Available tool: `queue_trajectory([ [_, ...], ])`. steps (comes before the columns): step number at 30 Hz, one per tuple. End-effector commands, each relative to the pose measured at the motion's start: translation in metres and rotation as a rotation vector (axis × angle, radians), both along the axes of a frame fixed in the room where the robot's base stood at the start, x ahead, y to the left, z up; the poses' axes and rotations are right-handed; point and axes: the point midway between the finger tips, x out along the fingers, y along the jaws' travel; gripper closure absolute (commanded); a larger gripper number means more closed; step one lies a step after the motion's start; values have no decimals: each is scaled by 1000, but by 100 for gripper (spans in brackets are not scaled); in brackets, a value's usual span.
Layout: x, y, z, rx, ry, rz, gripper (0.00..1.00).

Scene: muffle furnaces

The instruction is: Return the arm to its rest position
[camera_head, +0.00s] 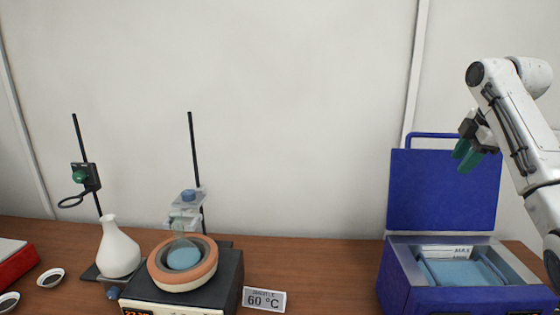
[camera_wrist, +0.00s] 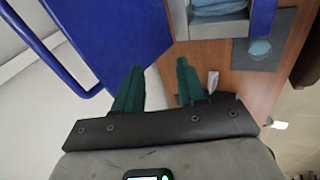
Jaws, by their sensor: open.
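My gripper (camera_head: 466,153) has green fingers and hangs in the air at the right of the head view, in front of the raised blue lid of a blue box-shaped bath. In the wrist view my gripper (camera_wrist: 158,82) shows its two green fingers apart with nothing between them. My white arm comes in from the right edge of the head view, bent, with its end pointing down and to the left.
The blue bath (camera_head: 440,298) stands open below my gripper, its lid (camera_head: 440,190) upright. A heating mantle (camera_head: 185,264), a white flask (camera_head: 117,250), two stands and a "60 °C" sign (camera_head: 264,299) are on the wooden table. The air left of my gripper is clear.

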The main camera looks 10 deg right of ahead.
Motion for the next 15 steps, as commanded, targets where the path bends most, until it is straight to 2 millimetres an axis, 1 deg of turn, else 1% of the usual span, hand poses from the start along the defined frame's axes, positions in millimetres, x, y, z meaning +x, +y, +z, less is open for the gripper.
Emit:
queue_trajectory([
  [1,6,13,-19,18,1,-4,60],
  [2,8,19,-29,30,-1,-11,60],
  [5,18,49,-69,76,-8,-43,60],
  [6,20,64,-88,100,-11,-59,60],
  [8,22,86,-116,136,-16,-90,60],
  [9,21,100,-134,160,-17,-114,60],
  [11,18,122,-160,196,-22,-148,60],
  [12,15,136,-178,221,-22,-172,60],
  [14,8,157,-202,256,-23,-212,60],
  [15,2,170,-219,279,-24,-238,60],
])
